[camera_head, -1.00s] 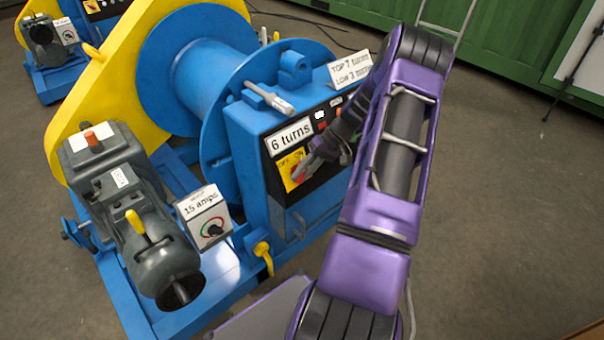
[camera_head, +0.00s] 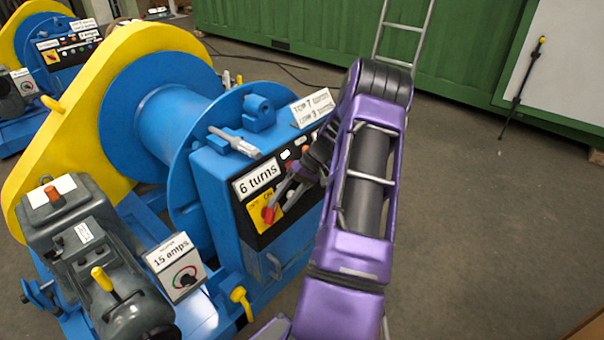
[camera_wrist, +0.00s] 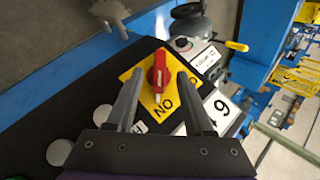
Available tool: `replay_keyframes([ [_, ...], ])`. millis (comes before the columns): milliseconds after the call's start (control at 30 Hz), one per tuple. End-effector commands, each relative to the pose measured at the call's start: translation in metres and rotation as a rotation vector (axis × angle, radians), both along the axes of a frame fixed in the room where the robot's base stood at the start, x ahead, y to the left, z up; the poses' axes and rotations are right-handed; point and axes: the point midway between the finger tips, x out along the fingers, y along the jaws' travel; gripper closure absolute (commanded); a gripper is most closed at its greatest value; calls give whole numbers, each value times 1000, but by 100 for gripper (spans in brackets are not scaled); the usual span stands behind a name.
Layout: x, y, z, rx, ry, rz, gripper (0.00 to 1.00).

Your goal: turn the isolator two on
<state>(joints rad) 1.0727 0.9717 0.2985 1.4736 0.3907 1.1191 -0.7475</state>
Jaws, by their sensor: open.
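The isolator is a red rotary knob (camera_head: 268,214) on a yellow OFF/ON plate (camera_head: 251,211) on the blue machine's black panel. In the wrist view the red knob (camera_wrist: 158,74) stands with its long side running up and down, and the ON word on the yellow plate (camera_wrist: 163,104) reads upside down below it. My gripper (camera_wrist: 160,76) is open, with one finger on each side of the knob in that view. I cannot tell whether the fingers touch it. The right finger partly hides the OFF word. In the head view my gripper (camera_head: 282,190) is beside the plate, partly hidden by my arm.
A "6 turns" label (camera_head: 257,179) is above the plate, and a "15 amps" dial box (camera_head: 175,267) is to the left. A grey motor (camera_head: 85,255) and blue drum (camera_head: 160,120) flank the panel. A second similar machine (camera_head: 72,50) stands behind.

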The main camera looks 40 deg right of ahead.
Motion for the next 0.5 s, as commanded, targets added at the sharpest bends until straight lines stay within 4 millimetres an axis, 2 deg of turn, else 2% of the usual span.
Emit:
replay_keyframes([
  [33, -3, -10, 12, -4, -2, -3, 48],
  [200, -12, -35, 45, -4, -1, -2, 48],
  [500, -24, -67, 85, -1, 0, -1, 48],
])
